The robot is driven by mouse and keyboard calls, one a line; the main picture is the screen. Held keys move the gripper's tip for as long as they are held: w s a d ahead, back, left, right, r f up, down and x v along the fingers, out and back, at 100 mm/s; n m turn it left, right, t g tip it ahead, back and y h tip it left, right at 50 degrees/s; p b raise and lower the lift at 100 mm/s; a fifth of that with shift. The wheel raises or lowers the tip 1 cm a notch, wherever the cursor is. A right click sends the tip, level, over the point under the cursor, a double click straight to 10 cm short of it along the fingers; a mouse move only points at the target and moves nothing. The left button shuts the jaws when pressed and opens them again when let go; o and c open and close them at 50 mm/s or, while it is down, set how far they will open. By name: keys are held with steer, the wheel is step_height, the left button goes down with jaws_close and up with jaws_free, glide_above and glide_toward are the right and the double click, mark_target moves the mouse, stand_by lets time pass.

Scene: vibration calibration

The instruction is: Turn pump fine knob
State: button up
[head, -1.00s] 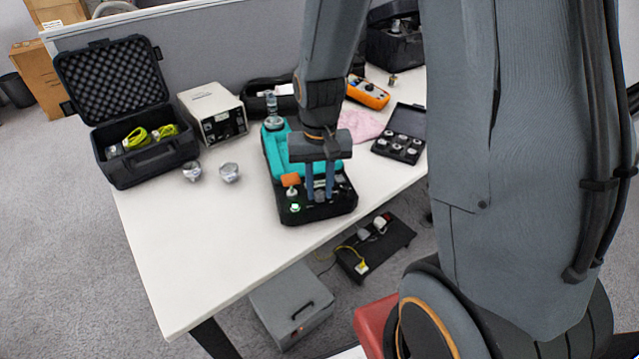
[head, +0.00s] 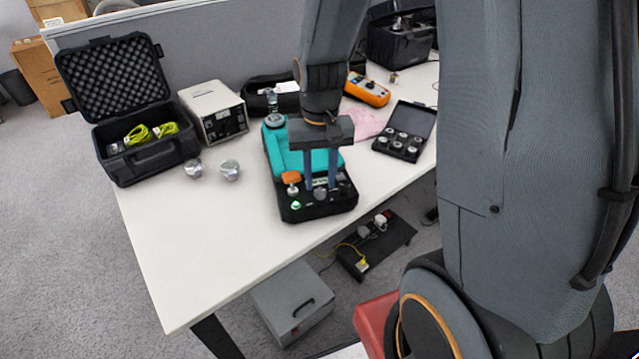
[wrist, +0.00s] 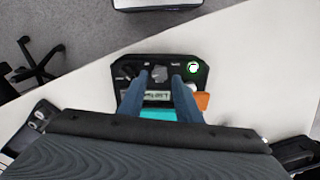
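The pump (head: 288,160) is a teal case with a black front panel, standing near the table's front edge. Its panel carries a green-lit button (wrist: 193,68), an orange part (wrist: 202,101), a small display (wrist: 157,96) and dark knobs. A grey knob (wrist: 159,74) shows between my fingers in the wrist view; I cannot read which knob it is. My gripper (head: 320,188) points down over the panel. Its two blue-grey fingers are apart, with gaps on both sides of the grey knob in the wrist view. The fingers hide part of the panel.
An open black case (head: 150,155) with yellow cables stands left, by a beige instrument box (head: 213,106). Two metal pieces (head: 230,170) sit left of the pump. A small open case (head: 402,150) and an orange meter (head: 368,90) are to the right. The table's front left is clear.

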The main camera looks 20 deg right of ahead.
mark_target(321, 192)
step_height(321, 192, up, 5)
steer(key=shift+r, duration=0.1)
steer(key=shift+s, duration=0.1)
stand_by(0.3)
steer(key=s+n, duration=0.2)
steer(key=s, duration=0.8)
steer(key=shift+s+a+f, duration=0.15)
steer(key=shift+f, duration=0.05)
stand_by(1.0)
